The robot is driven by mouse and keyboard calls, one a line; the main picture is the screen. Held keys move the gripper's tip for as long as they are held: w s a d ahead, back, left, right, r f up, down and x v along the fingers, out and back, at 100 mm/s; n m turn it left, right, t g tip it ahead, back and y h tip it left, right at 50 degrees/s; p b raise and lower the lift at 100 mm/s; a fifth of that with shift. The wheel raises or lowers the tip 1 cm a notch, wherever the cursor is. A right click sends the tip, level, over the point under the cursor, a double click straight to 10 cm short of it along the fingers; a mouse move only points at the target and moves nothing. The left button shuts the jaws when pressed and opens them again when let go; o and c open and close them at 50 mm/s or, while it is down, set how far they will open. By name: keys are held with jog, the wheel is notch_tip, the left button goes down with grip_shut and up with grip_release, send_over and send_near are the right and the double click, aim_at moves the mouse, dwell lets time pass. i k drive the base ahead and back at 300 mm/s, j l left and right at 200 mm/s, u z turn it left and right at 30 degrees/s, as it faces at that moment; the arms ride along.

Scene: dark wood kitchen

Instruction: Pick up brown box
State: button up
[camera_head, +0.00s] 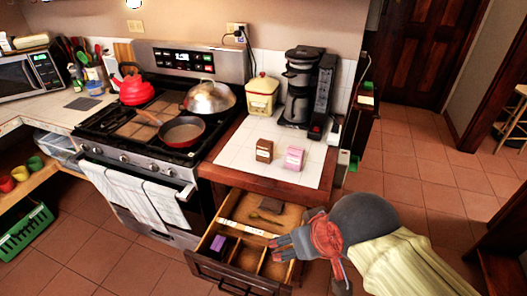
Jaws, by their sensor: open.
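A small brown box (264,150) with a pale label stands upright on the white tiled counter, left of a pink box (294,158). A darker brown, flat box-like thing (237,215) lies in the open drawer (208,243) below the counter. My gripper (279,249) is open and seems empty. It shows over the right part of the drawer, below and in front of the brown box on the counter and apart from it. My arm hides the drawer's right side.
A yellow canister (261,96) and a black coffee maker (302,88) stand behind the boxes. The stove, with a frying pan (182,131) and a red kettle (134,88), is to the left. The open drawer juts out in front of the counter.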

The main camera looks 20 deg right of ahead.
aim_at(265, 148)
jog(key=i+j+z, duration=0.1)
jog(key=j, duration=0.25)
jog(key=i+j+z, duration=0.15)
jog(key=j, duration=0.25)
jog(key=i+j+z, duration=0.1)
jog(key=i+j, duration=0.15)
jog(key=i+j+z, duration=0.1)
jog(key=j, duration=0.45)
jog(key=i+j+z, duration=0.15)
jog(key=j, duration=0.25)
jog(key=i+j+z, duration=0.1)
jog(key=j, duration=0.3)
jog(key=i+j+z, duration=0.1)
jog(key=j, duration=0.35)
